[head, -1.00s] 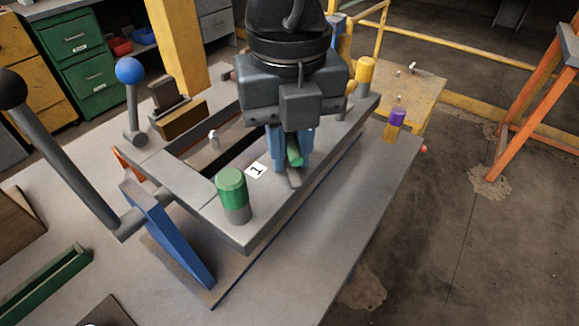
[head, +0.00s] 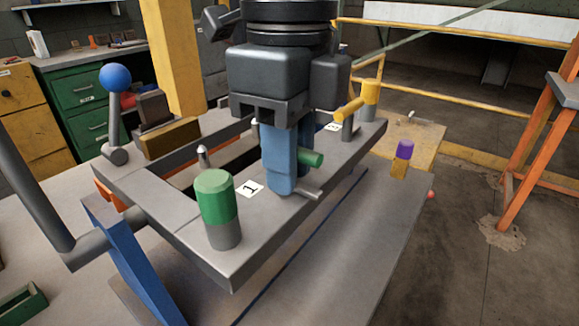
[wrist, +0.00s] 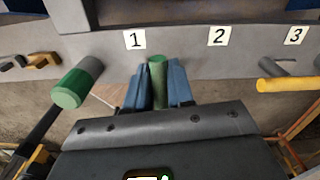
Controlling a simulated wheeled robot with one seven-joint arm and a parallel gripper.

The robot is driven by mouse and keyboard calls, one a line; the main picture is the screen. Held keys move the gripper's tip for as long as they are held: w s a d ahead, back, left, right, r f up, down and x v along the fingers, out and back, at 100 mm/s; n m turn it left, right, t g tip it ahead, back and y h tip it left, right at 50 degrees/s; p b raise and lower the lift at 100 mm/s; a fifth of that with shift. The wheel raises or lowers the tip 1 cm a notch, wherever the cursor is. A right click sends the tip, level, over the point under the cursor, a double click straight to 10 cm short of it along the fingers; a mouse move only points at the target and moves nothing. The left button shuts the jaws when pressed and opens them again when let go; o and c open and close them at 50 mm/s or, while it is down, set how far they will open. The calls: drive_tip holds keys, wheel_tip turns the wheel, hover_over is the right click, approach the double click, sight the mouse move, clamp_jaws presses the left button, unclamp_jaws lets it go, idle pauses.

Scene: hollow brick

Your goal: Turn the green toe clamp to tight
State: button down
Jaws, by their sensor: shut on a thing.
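The green toe clamp's handle (head: 312,158) sticks out to the right from between my blue fingers in the head view, beside the label 1 on the grey frame. My gripper (head: 282,182) points down and is shut on this handle. In the wrist view the green handle (wrist: 158,82) lies between the two fingers of my gripper (wrist: 159,78), just below the label 1 (wrist: 134,40). The clamp's grey toe (head: 307,193) shows partly at the fingertips; the rest of the clamp is hidden behind the fingers.
A green-topped post (head: 216,208) stands at the frame's near corner, left of my gripper. A yellow handle (head: 349,110) and a yellow-topped post (head: 370,98) stand farther along the frame. A blue-knobbed lever (head: 115,90) is at the left. A purple-topped peg (head: 403,160) is at the right.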

drive_tip(key=shift+n, duration=0.4)
drive_tip(key=c, duration=1)
unclamp_jaws()
drive_tip(key=shift+c, duration=0.2)
drive_tip(key=shift+r, duration=3.95)
drive_tip(key=shift+s, duration=0.1)
